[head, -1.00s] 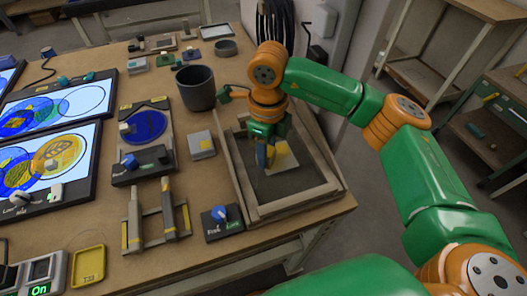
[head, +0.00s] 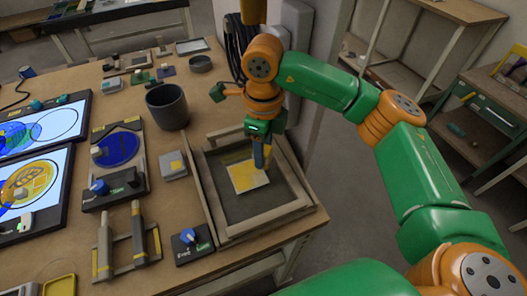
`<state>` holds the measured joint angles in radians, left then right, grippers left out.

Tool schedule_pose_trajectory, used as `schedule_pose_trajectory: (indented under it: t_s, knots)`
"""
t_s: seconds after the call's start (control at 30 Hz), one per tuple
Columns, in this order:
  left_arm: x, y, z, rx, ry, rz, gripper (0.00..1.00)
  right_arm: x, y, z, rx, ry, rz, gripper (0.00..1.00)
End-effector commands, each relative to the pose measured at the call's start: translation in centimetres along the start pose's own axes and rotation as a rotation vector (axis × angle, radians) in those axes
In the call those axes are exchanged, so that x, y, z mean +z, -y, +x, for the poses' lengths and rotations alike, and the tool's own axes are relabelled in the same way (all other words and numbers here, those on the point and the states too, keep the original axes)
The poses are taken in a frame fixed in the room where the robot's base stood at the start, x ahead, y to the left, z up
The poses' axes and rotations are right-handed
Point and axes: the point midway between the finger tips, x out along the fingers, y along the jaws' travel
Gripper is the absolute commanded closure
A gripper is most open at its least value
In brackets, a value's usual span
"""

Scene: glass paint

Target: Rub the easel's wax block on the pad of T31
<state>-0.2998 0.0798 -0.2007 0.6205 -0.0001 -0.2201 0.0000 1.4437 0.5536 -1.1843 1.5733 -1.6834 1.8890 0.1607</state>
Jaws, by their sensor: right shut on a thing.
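My right gripper (head: 261,150) is shut on a narrow bluish-grey piece (head: 259,158) with a dull yellow lower part. It is over the wood-framed tray (head: 272,223) at the table's right edge, by the right side of a pale square with yellow (head: 245,176). I cannot tell whether the held piece touches that square, or whether it is the wax block. A yellow tray (head: 60,286) is cut off at the bottom left; its T31 label is out of the frame now. My left gripper is not in view.
A dark cup (head: 167,106) stands behind the framed tray. Left of it are a small grey block with a yellow patch (head: 173,165), a blue-knob box (head: 190,242), a tool rack (head: 128,253) and a blue disc holder (head: 118,149). Lit screens (head: 30,190) lie far left.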

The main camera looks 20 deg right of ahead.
Motion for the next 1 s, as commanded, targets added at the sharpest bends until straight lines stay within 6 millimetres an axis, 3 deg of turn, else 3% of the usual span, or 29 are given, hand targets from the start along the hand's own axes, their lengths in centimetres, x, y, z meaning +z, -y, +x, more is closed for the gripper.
schedule_pose_trajectory:
  t_s: [0.43, 1.0]
  knots:
    - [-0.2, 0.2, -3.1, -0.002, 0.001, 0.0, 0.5, -0.3, 0.2, -4.2, 0.0, 0.001, 0.0, 1.0]
    - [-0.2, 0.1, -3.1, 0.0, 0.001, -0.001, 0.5, -0.3, 0.2, -4.3, 0.0, 0.001, -0.001, 1.0]
